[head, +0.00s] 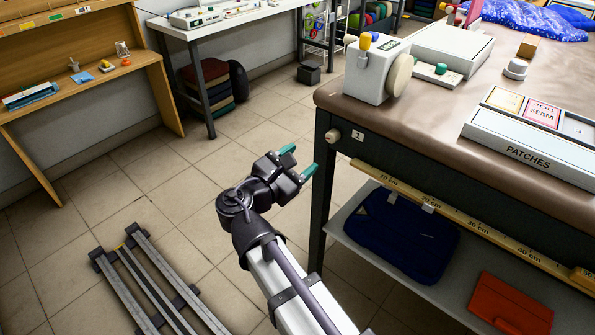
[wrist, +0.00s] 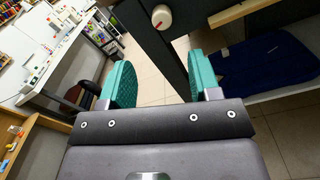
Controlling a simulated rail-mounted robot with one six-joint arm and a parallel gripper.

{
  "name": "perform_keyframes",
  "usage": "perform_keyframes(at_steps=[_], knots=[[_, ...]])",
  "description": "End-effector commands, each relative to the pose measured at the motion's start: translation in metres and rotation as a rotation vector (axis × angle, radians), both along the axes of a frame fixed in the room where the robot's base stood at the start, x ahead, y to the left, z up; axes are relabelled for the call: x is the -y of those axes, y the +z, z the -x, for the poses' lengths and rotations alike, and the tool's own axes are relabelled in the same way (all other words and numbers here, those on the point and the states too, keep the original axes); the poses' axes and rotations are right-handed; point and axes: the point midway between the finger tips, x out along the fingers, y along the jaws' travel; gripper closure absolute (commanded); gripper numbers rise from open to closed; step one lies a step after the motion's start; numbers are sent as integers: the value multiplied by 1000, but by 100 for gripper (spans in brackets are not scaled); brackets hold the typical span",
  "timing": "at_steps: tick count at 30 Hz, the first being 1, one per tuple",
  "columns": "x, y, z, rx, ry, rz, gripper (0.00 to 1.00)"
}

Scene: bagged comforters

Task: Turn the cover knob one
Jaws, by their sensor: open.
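The cover knob (head: 333,136) is a small cream round knob on the dark front of the workbench, just left of a label reading 1. It also shows in the wrist view (wrist: 161,17), ahead of the fingers near the top, with a small reddish mark on its face. My gripper (head: 299,161) is open and empty, its two green fingertips apart. It hangs in front of the bench's left leg, lower and to the left of the knob, not touching it. In the wrist view my gripper (wrist: 158,82) has a clear gap between the fingers.
The workbench (head: 440,80) carries a white sewing machine (head: 375,70) and a PATCHES box (head: 535,140). A ruler strip (head: 440,215) runs along its front, above a shelf with a blue bag (head: 400,235) and an orange pouch (head: 508,308). Floor rails (head: 150,280) lie left.

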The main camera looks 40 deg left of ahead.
Motion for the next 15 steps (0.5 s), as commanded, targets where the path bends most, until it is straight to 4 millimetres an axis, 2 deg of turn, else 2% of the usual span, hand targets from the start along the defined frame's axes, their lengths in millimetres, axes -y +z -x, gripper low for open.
perform_keyframes(at_steps=[5,8,15], knots=[[2,1,-3,0,-10,37,43],[1,1,-13,0,-10,36,43],[-1,1,-68,0,-11,34,43]])
